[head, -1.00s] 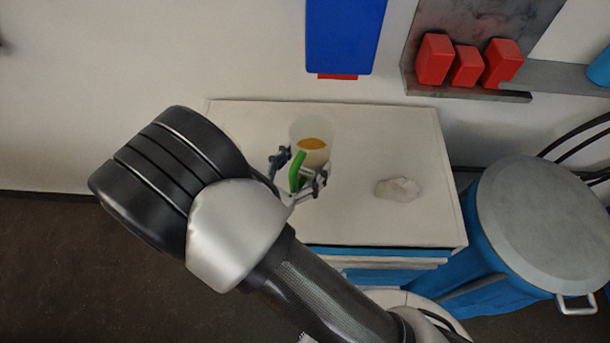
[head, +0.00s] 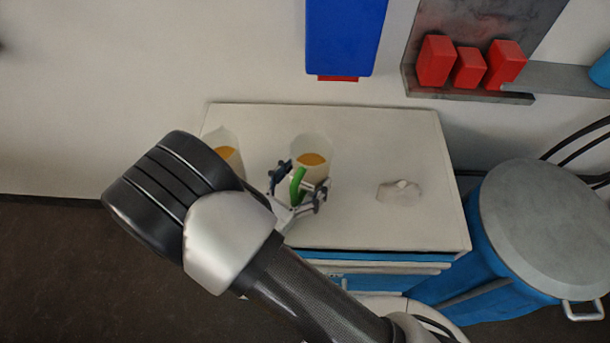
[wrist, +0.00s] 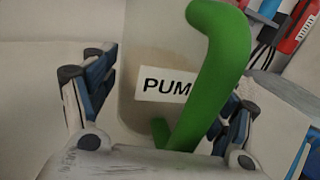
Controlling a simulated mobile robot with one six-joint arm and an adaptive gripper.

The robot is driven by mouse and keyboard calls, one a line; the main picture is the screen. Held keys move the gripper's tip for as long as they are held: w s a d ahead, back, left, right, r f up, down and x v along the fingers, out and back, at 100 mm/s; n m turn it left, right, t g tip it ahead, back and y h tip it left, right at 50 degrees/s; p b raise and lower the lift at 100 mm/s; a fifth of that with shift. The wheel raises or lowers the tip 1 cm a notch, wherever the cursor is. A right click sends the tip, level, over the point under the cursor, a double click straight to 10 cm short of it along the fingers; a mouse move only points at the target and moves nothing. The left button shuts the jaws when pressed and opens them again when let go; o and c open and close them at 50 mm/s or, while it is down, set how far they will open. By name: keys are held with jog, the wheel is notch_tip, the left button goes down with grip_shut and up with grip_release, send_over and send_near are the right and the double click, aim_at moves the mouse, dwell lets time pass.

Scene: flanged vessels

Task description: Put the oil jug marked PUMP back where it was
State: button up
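The oil jug marked PUMP (head: 313,146) is a translucent, upright vessel with amber oil and a green handle. Its label reads "PUM" in the wrist view (wrist: 162,88), the rest covered by the handle. My gripper (head: 300,186) has its fingers on either side of the jug's lower body, with the green handle between them; it also shows in the wrist view (wrist: 165,105). It appears shut on the jug. The jug is over the middle of the white cabinet top (head: 370,225); I cannot tell whether its base touches. A second similar jug (head: 226,150) stands at the left, partly hidden by my arm.
A crumpled pale rag (head: 398,191) lies on the right of the cabinet top. A blue drum with a grey lid (head: 545,225) stands to the right. Red blocks (head: 469,68) sit on a wall shelf, and a blue panel (head: 345,38) hangs behind. The top between jug and rag is clear.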

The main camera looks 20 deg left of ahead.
jog(key=shift+o, duration=1.1)
jog(key=shift+s+a+r, duration=0.1)
jog(key=shift+r, duration=0.1)
jog(key=p+v, duration=0.1)
jog(key=v, duration=1)
jog(key=shift+s+p, duration=0.3)
jog(key=shift+s, duration=0.1)
